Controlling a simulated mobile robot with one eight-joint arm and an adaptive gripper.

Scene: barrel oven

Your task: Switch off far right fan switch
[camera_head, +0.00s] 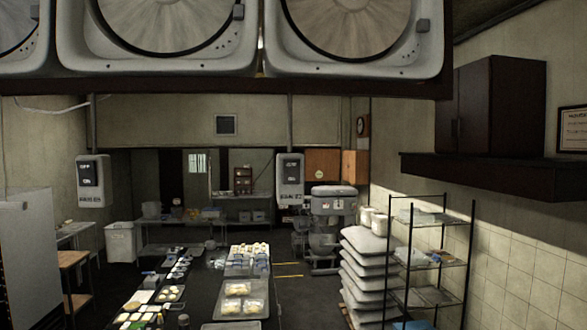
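A row of large round fans in white square housings fills the top of the head view. Two pale switch boxes hang below the fans on conduits. The right switch box (290,180) has a dark switch plate on its front. The left switch box (93,181) has a dark plate with OFF above ON. I cannot tell which position either switch is in. My gripper is not in view.
A long dark table (229,310) with trays of food runs away from me at the centre. A mixer (329,215) is behind. Dark floor shows between table and bins.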

